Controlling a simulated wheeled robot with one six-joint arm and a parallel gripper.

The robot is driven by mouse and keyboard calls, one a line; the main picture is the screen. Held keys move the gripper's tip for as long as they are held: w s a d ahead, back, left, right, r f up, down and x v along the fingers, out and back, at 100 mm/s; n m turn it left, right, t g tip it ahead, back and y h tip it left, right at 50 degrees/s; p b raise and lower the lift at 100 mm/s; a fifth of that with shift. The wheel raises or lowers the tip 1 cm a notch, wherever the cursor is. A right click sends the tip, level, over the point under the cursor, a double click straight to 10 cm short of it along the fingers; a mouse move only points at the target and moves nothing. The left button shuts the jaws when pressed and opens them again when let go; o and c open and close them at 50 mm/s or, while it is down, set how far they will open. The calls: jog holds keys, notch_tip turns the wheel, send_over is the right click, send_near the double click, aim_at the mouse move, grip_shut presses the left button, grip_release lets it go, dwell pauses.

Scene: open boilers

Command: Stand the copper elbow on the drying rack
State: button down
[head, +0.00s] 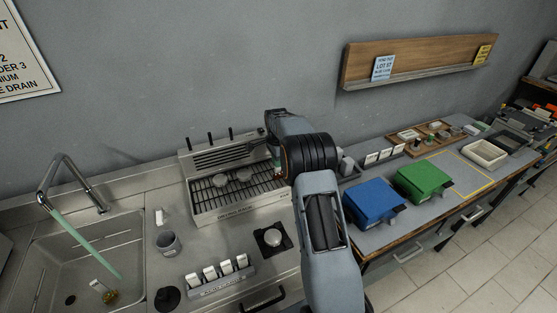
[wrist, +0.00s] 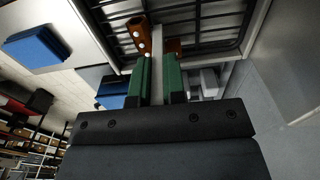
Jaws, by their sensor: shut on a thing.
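The copper elbow (wrist: 139,33) shows as a brown-orange piece with pale spots just beyond my fingertips in the wrist view. More copper colour shows by the right fingertip, and a pale strip lies between the fingers. My gripper (wrist: 159,62) has green fingers and is shut on the elbow. In the head view my gripper (head: 277,165) is at the right end of the drying rack (head: 205,208), mostly hidden by my arm. The rack has a black wire grid in a steel frame; its bars (wrist: 205,27) also show in the wrist view. Contact between elbow and rack cannot be told.
Two round grey pieces (head: 243,175) sit on the rack's grid. A sink (head: 85,250) with a tap is at the left, a grey cup (head: 168,243) beside it. Blue (head: 375,200) and green (head: 424,179) boxes stand on the right bench. Several white-topped pieces line a front strip (head: 220,284).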

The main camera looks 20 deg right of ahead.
jog(key=shift+f, duration=0.15)
jog(key=c, duration=1.2)
grip_release()
